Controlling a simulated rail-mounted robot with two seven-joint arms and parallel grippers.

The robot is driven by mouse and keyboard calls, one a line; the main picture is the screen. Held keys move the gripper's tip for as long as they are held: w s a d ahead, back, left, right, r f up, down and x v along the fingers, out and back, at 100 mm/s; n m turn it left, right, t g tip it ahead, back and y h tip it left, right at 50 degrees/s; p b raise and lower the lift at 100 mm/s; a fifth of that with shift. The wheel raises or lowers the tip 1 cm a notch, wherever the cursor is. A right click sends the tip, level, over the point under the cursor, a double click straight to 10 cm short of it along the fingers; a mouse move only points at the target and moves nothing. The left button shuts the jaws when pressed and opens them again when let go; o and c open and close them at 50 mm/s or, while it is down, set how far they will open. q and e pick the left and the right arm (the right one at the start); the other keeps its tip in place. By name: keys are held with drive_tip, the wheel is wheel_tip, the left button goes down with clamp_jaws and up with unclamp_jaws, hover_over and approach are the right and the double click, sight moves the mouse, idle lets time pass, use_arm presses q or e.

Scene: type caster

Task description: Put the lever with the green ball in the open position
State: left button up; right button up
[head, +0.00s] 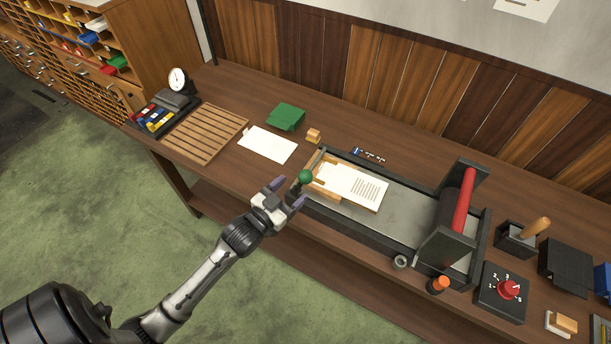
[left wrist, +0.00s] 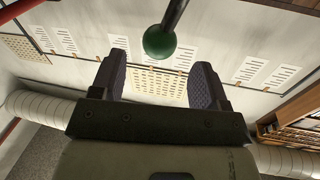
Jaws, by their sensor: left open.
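The green ball (head: 306,176) tops a short dark lever (head: 296,188) at the left front corner of the press bed. In the left wrist view the green ball (left wrist: 159,42) hangs from a dark rod (left wrist: 175,14), just beyond the fingertips and between their lines. My left gripper (head: 284,191) is open and empty, with its fingers beside the lever in the head view. In the left wrist view its two fingers (left wrist: 158,75) are spread apart. I cannot tell whether either finger touches the lever. My right gripper is not in view.
The press bed (head: 400,213) holds a wooden frame and printed sheet (head: 352,187). A red roller (head: 464,200) stands at its right end. A white sheet (head: 267,144), a green block (head: 286,117) and a slatted wooden rack (head: 205,132) lie to the left.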

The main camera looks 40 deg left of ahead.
sight(305, 177)
use_arm(q)
drive_tip(key=shift+w, duration=3.05)
drive_tip(key=shift+c, duration=0.3)
drive_tip(key=c, duration=1.2)
